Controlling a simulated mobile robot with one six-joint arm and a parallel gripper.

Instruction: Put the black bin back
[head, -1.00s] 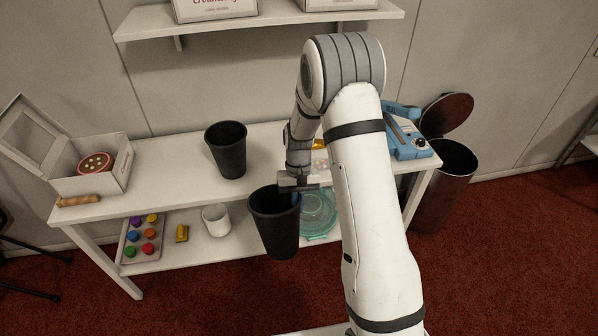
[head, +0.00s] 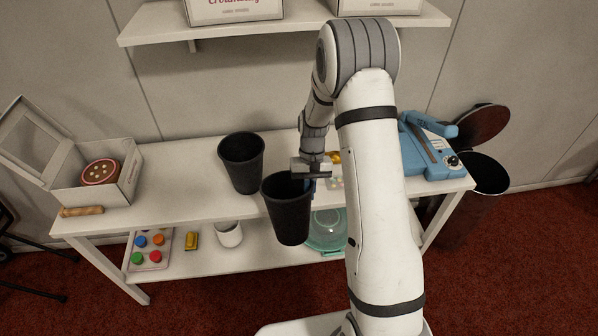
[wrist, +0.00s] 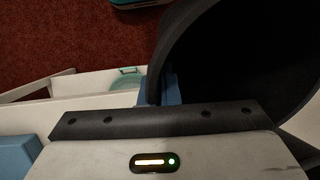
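A black bin (head: 288,215) hangs from my gripper (head: 310,183) in front of the table's front edge, upright or nearly so. My gripper is shut on the bin's rim at its right side. The wrist view shows the bin's dark open mouth (wrist: 240,60) and its wall at the blue fingers (wrist: 165,92). A second black bin (head: 241,165) stands upright on the white table top (head: 185,180), behind and left of the held one. The held bin hides part of the table's front edge.
An open cake box (head: 100,180) and a wooden roller (head: 82,211) are at the table's left. A blue machine (head: 428,150) is at the right end. The lower shelf (head: 200,263) holds a white cup (head: 229,234) and a teal container (head: 326,232). A trash can (head: 480,180) stands at right.

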